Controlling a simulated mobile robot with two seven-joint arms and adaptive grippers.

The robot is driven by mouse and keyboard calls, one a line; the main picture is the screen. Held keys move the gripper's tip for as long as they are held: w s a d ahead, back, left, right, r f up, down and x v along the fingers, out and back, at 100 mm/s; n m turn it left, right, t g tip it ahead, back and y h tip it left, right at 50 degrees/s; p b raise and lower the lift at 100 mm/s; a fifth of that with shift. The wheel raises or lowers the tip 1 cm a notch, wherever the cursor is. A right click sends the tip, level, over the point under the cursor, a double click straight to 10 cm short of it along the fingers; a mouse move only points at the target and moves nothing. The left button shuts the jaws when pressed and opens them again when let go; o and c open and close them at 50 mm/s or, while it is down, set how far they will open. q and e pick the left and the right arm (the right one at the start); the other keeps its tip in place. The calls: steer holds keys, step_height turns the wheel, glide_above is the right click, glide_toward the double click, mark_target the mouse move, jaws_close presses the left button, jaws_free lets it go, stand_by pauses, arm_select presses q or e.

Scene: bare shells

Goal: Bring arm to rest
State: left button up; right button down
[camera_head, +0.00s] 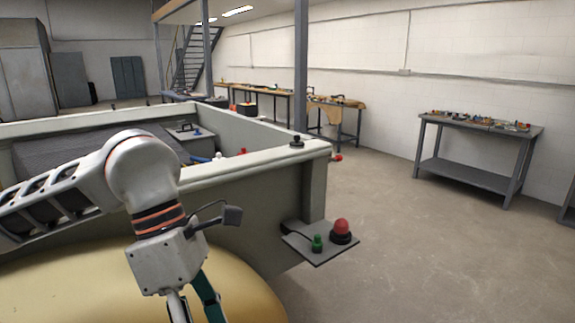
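My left arm (140,172) comes in from the left and bends down at its white wrist. My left gripper (194,305) points down at the bottom edge of the view, in front of the grey shell's near wall. Its fingertips are cut off by the frame, so I cannot tell whether it is open or shut or holds anything. My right arm and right gripper are not in view.
A large grey shell-like bin (254,165) stands right behind my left arm. A small shelf (318,253) with a red button (341,230) and a green button (317,243) juts from its corner. A workbench (478,125) stands at the right wall. The floor between is clear.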

arm_select(q)
steer(key=s+d+r+g+h, duration=0.1)
steer(key=s+d+g+h, duration=0.5)
steer(key=d, duration=0.5)
steer(key=w+d+r+n+h, duration=0.2)
steer(key=d+r+n+h, duration=0.25)
steer(key=h, duration=0.25)
steer(key=w+a+r+n+t+h, duration=0.1)
steer(key=w+a+n+t+h, duration=0.1)
steer(key=w+n+t+h, duration=0.7)
steer(key=w+a+f+n+t+y, duration=0.5)
steer(key=f+n+t+y, duration=0.35)
steer(key=n, duration=0.45)
steer(key=w+a+f+n+t+y, duration=0.4)
steer(key=a+f+n+t+y, duration=0.15)
steer(key=f+n+t, duration=0.55)
steer(key=s+a+f+n+g+y, duration=0.2)
steer(key=s+a+f+n+y, duration=0.1)
steer(key=f, duration=0.7)
steer(key=s+a+f+n+g+y, duration=0.3)
steer(key=s+f, duration=0.4)
steer(key=f, duration=0.3)
steer(key=s+a+f+n+g+y, duration=0.3)
steer(key=s+a+f+n, duration=0.2)
steer(key=f, duration=0.5)
steer(key=shift+s+a+f, duration=0.2)
steer(key=shift+s+a, duration=0.05)
steer(key=shift+a, duration=0.75)
